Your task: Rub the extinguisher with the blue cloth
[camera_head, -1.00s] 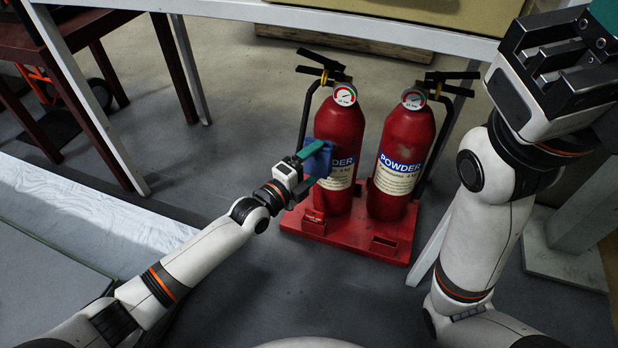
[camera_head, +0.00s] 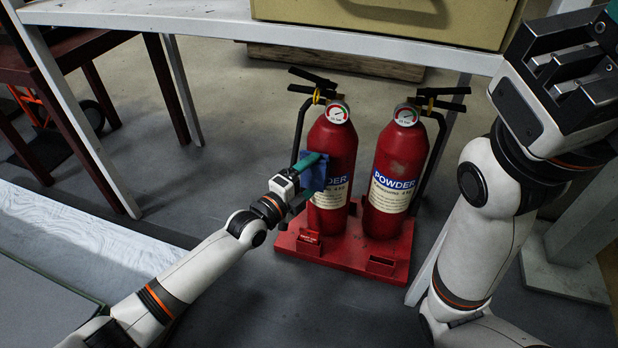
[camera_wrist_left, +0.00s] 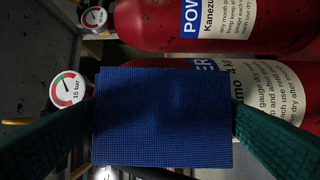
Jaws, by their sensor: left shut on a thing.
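Two red powder extinguishers stand upright side by side on a red base. The left extinguisher (camera_head: 336,148) has my left gripper (camera_head: 312,166) at its left side, near label height. That gripper is shut on the blue cloth (camera_head: 315,180), which lies against or very close to the extinguisher's body; contact is not clear. In the left wrist view the cloth (camera_wrist_left: 165,115) spans between the green fingers and covers part of the label. The right extinguisher (camera_head: 397,160) stands clear of the gripper. My right gripper (camera_head: 606,20) is raised at the upper right, its fingertips mostly out of frame.
The red base (camera_head: 345,256) rests on the grey floor. A white-framed table (camera_head: 360,38) stands behind, with a beige box (camera_head: 390,18) on it. A dark wooden table (camera_head: 75,50) is at upper left. The floor in front of the base is clear.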

